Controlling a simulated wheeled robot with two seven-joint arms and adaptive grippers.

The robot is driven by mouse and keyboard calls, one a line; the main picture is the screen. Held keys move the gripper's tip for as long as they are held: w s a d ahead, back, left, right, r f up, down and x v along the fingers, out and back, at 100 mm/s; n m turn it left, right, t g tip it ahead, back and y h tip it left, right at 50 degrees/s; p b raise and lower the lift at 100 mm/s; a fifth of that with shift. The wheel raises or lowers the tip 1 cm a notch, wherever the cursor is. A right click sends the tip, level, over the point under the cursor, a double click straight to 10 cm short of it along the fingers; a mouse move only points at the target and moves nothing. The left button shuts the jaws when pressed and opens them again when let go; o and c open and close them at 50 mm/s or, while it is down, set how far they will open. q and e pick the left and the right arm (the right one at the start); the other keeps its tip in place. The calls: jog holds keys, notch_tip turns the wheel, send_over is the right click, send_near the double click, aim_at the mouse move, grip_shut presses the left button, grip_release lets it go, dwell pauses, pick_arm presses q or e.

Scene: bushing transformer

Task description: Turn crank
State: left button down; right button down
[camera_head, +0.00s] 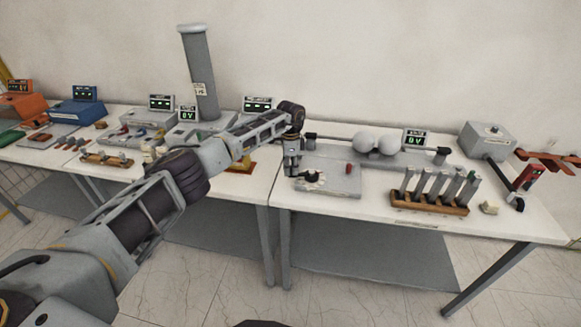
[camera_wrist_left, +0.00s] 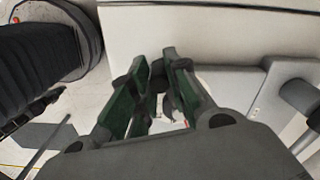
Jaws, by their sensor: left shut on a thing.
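My left gripper (camera_head: 291,172) reaches down over the left edge of a flat grey panel (camera_head: 335,184) on the right table. A dark crank-like part (camera_head: 314,177) lies on the panel beside the fingers. In the left wrist view, the green-padded fingers of the gripper (camera_wrist_left: 158,90) are close together, with a dark part between them. They are shut on what looks like the crank's handle; the grip itself is mostly hidden. A red knob (camera_head: 349,168) stands farther right on the panel. My right gripper is not in view.
A wooden rack of grey rods (camera_head: 432,204) and a grey box (camera_head: 486,140) are to the right. A tall grey column (camera_head: 201,80) stands behind my arm.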

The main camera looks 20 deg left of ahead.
pick_arm(q)
jog(key=shift+s+d, duration=0.3)
jog(key=shift+s, duration=0.15)
jog(key=c, duration=1.3)
grip_release()
jog(key=shift+r, duration=6)
